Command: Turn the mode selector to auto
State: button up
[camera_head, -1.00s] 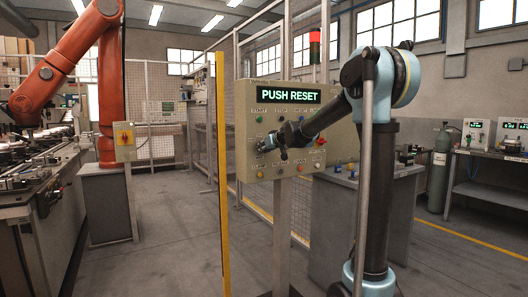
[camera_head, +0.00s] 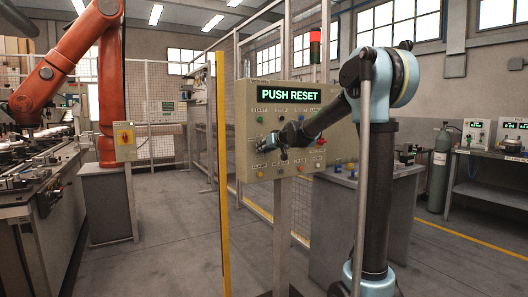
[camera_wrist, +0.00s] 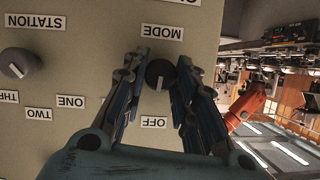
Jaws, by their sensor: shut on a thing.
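The mode selector (camera_wrist: 160,73) is a round dark knob with a light pointer mark, on a beige control panel (camera_head: 246,172). In the wrist view, which shows the panel upside down, the MODE label (camera_wrist: 162,32) is above the knob and the OFF label (camera_wrist: 153,122) is below. The pointer mark faces roughly toward OFF. My gripper (camera_wrist: 159,76) is shut on the knob, one finger on each side. In the head view my gripper (camera_head: 264,144) is at the panel's left part and hides the knob.
The panel display (camera_head: 290,95) reads PUSH RESET. Another knob, the station selector (camera_wrist: 19,63), sits beside the mode selector, with ONE, TWO and THR labels. Several buttons surround my gripper. A yellow post (camera_head: 222,170) stands just left of the panel.

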jog(key=shift+w+d+m+g+y, duration=0.2)
jog(key=shift+m+y, duration=0.1)
jog(key=shift+m, duration=0.3)
jog(key=shift+w+d+m+g+y, duration=0.1)
jog(key=shift+m+g+y, duration=0.15)
jog(key=shift+m, duration=0.35)
jog(key=shift+o, duration=0.2)
jog(key=shift+d+f+m+y, duration=0.1)
jog(key=shift+m+y, duration=0.85)
jog(key=shift+m, duration=0.45)
jog(key=o, duration=1)
jog(key=shift+o, duration=0.2)
jog(key=v, duration=1.2)
jog(key=shift+w, duration=0.2)
